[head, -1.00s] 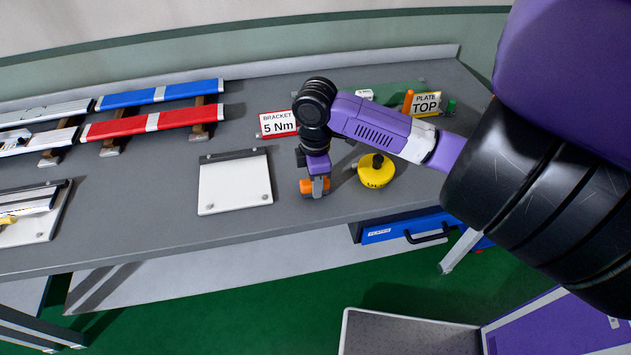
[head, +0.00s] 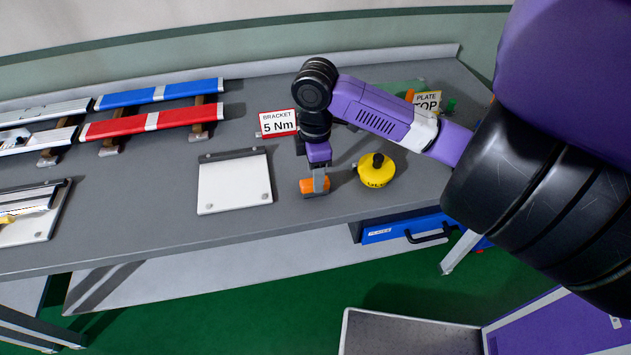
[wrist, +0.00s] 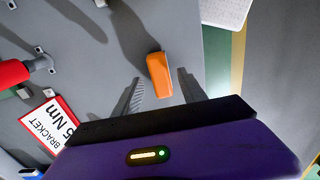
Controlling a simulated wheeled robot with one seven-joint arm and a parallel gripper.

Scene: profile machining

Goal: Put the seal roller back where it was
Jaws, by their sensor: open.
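A small orange block (head: 309,187) rests on the grey bench, right of the white plate. It may be the seal roller; no roller wheel shows. My gripper (head: 320,188) points down over it. In the wrist view the orange block (wrist: 160,75) lies between the two spread fingertips of my gripper (wrist: 159,76), with a gap on each side. The gripper is open and does not hold it.
A yellow round container (head: 378,176) with a black knob stands to the right. A white plate (head: 235,185) lies to the left. A BRACKET 5 Nm sign (head: 278,122) stands behind. Red (head: 150,124) and blue profiles (head: 160,94) lie at back left. The bench's front edge is close.

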